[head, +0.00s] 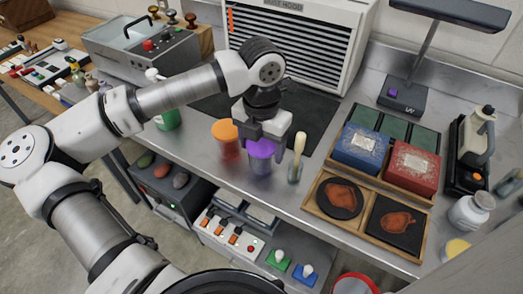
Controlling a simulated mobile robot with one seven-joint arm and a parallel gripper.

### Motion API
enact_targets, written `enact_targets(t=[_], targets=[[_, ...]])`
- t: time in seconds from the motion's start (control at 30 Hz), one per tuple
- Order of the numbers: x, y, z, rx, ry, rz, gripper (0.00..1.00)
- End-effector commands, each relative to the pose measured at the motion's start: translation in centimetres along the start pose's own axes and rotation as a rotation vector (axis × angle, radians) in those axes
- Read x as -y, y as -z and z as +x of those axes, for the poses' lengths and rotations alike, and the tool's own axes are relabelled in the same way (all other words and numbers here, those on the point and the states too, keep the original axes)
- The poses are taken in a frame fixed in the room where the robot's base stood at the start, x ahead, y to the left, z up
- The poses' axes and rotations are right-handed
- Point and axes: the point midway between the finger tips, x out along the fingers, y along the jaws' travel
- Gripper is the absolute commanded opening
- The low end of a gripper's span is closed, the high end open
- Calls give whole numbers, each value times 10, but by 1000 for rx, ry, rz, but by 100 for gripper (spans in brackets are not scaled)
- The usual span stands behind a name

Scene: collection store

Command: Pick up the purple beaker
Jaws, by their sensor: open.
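The purple beaker (262,158) stands upright on the metal bench, with a purple upper part and a greyer lower part. My gripper (270,146) is open and comes down from above at the beaker's top. One finger shows at the beaker's left and the other at its right. I cannot tell whether the fingers touch it. The gripper body hides part of the bench behind it.
A small tool with a pale handle (297,158) stands close on the right. A wooden tray (316,202) with boxes and dark dishes lies farther right. A slatted hood (293,58) stands behind.

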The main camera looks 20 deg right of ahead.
Motion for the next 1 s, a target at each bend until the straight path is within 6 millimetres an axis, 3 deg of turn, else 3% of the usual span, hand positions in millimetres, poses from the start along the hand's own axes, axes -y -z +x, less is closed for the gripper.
enact_targets(t=[0.13, 0.37, 0.63, 1.0], targets=[[0, 0, 13, 0, 0, 0, 71], [0, 0, 16, 0, -1, 0, 71], [0, 0, 15, 0, -1, 0, 37], [0, -1, 13, 1, -1, -1, 36]])
